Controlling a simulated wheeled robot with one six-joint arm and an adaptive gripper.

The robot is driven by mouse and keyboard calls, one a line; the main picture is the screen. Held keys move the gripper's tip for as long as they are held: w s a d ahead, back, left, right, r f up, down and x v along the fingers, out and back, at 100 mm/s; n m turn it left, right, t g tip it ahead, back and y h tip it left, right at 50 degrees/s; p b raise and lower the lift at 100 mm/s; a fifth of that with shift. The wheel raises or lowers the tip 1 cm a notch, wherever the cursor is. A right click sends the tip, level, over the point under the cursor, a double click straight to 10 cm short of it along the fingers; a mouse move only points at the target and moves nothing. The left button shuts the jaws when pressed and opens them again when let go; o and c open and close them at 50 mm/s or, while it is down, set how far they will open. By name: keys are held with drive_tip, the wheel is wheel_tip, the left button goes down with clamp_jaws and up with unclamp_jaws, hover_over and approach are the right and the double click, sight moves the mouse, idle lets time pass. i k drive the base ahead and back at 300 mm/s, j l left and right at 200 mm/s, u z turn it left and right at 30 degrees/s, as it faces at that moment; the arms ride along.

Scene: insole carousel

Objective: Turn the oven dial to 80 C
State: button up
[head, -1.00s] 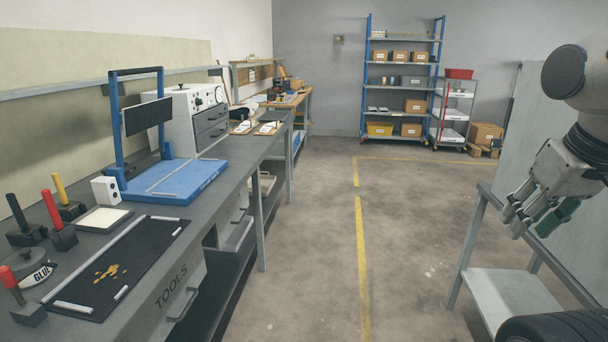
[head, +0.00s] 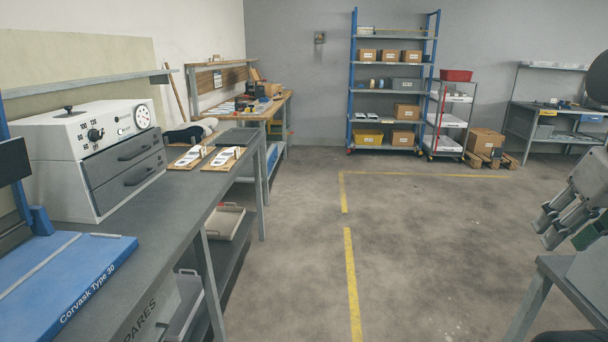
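The oven (head: 104,152) is a white box with two grey drawers on the bench at the left. Its black dial (head: 95,135) sits on the upper front, with printed numbers such as 60, 80, 100 and 120 around it. The exact dial setting is too small to tell. A round white gauge (head: 142,116) is at the oven's upper right. My gripper (head: 546,226) is at the right edge, far from the oven. Its fingers point down and left, and part of it is cut off. A dark green piece shows beside it; whether it is held is unclear.
The grey bench (head: 190,206) runs along the left, with a blue Corvask press (head: 85,262) in front of the oven and insole boards (head: 190,158) beyond it. A table (head: 540,290) stands at lower right. The floor between is clear.

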sight(94, 135)
drive_tip(key=i, duration=2.35)
drive_tip(key=i+l, duration=0.1)
drive_tip(key=i, duration=0.65)
drive_tip(key=i+l+u, duration=0.1)
drive_tip(key=i, duration=0.65)
drive_tip(key=i+u, duration=0.1)
drive_tip(key=u, duration=2.3)
